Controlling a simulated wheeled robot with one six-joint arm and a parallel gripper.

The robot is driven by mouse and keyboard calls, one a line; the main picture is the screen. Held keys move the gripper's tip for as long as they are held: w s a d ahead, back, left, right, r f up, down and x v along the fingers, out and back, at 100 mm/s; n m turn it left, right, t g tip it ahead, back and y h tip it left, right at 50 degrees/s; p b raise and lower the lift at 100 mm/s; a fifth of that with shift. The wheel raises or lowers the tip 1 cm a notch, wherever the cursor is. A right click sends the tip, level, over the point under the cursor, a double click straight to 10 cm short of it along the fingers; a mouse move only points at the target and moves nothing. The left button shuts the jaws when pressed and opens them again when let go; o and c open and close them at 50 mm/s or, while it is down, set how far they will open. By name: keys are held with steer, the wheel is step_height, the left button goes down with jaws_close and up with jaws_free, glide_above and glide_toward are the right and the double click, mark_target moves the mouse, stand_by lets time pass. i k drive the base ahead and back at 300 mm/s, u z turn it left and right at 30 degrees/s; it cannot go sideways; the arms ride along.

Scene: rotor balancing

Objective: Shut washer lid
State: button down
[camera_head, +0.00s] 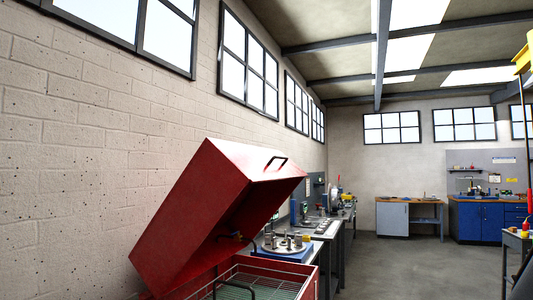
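The red washer lid (215,205) stands tilted open, with its hinge side at the lower left and its free edge raised to the right. The red washer tub (309,284) is below, cut by the bottom of the picture. A greenish rack (240,291) shows inside the tub. The tub's front and the lower part of the hinge side are out of view. My gripper is not in view.
A workbench (330,229) with metal parts and fixtures runs along the left wall beyond the washer. Blue cabinets (475,220) and a grey cabinet bench (393,218) stand at the back. The floor (420,265) in the middle is clear. A cart (515,241) stands at the right edge.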

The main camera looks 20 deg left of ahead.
mark_target(225, 188)
steer(key=u, duration=0.55)
steer(key=i, duration=0.6)
steer(key=u, duration=0.35)
